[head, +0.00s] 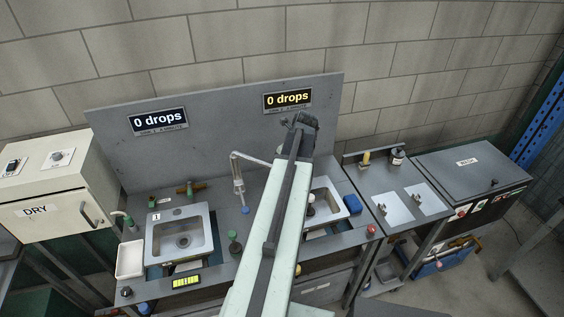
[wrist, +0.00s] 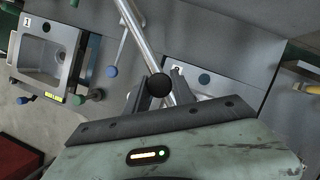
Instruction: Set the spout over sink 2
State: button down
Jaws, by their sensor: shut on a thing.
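The chrome spout (head: 254,158) rises from its tap between the sinks in the head view and runs right, passing behind my arm. In the wrist view the spout pipe (wrist: 137,28) comes down from the top into my gripper (wrist: 160,86), whose fingers are shut on it near a black ball knob (wrist: 159,85). Sink 2 (head: 338,192) is right of my arm, partly hidden by it. Sink 1 (head: 179,235) is at left; it shows upper left in the wrist view (wrist: 48,50). The head view hides my gripper and the spout's end.
Two signs (head: 157,121) (head: 288,99) on the back panel read "0 drops". A blue knob (head: 245,210) and a green knob (head: 235,243) stand between the sinks. A white tray (head: 130,260) lies far left. A DRY cabinet (head: 48,195) and a lidded unit (head: 470,168) flank the counter.

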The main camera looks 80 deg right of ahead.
jog(key=shift+w+d, duration=0.1)
jog(key=shift+w, duration=0.05)
jog(key=c, duration=1.1)
grip_release()
jog(key=shift+w, duration=0.1)
jog(key=shift+o, duration=0.2)
jog(key=p+v, duration=0.7)
jog(key=v, duration=0.1)
jog(key=shift+s+f, duration=0.1)
jog(key=shift+s, duration=0.1)
